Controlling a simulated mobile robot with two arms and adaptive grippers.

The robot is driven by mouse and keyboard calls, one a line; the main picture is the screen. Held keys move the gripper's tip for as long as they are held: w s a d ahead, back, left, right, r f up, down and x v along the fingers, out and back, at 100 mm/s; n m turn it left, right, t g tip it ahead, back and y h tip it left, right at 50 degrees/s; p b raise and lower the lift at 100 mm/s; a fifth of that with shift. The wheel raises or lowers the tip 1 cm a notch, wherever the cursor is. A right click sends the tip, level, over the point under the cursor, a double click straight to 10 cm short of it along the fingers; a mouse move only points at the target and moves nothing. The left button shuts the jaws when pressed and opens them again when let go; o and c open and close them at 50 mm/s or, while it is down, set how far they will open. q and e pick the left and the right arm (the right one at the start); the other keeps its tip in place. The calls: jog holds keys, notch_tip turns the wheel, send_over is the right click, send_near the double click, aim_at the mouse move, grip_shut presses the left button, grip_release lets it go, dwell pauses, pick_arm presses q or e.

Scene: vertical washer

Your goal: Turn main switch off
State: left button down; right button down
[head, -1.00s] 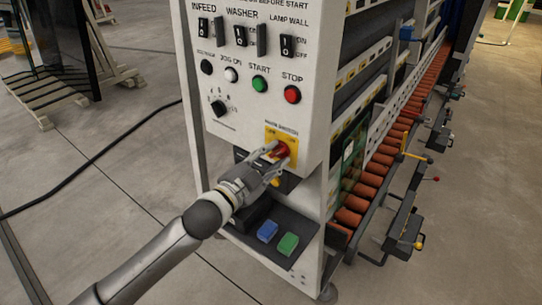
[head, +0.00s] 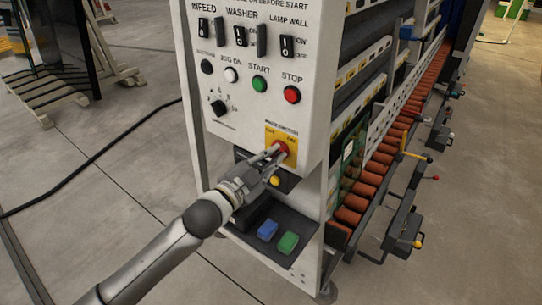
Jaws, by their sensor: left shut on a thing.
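The main switch is a red knob (head: 282,147) on a yellow plate (head: 291,160), low on the white control panel (head: 240,130) of the washer. In the head view my left gripper (head: 276,152) reaches up to it from the lower left, its fingers shut on the red knob. The fingers hide part of the knob and the plate, so I cannot read which way the knob points. My right gripper is out of view.
Above are the stop (head: 292,94) and start (head: 260,84) buttons and several black rocker switches. Below, a dark shelf (head: 262,255) holds a blue block (head: 267,230) and a green block (head: 288,242). An orange roller conveyor (head: 378,167) runs back right. A black cable (head: 95,160) crosses the floor.

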pick_arm(q)
jog(key=n+p, duration=0.2)
jog(key=n, duration=0.2)
jog(key=n+p, duration=0.2)
jog(key=n, duration=0.2)
jog(key=shift+n, duration=0.4)
jog(key=n+p, duration=0.1)
jog(key=n, duration=0.3)
jog(key=shift+s, duration=0.1)
jog(key=shift+n+p, duration=0.5)
jog(key=shift+n, duration=1.5)
jog(key=shift+d, duration=0.1)
jog(key=c, duration=1.5)
grip_release()
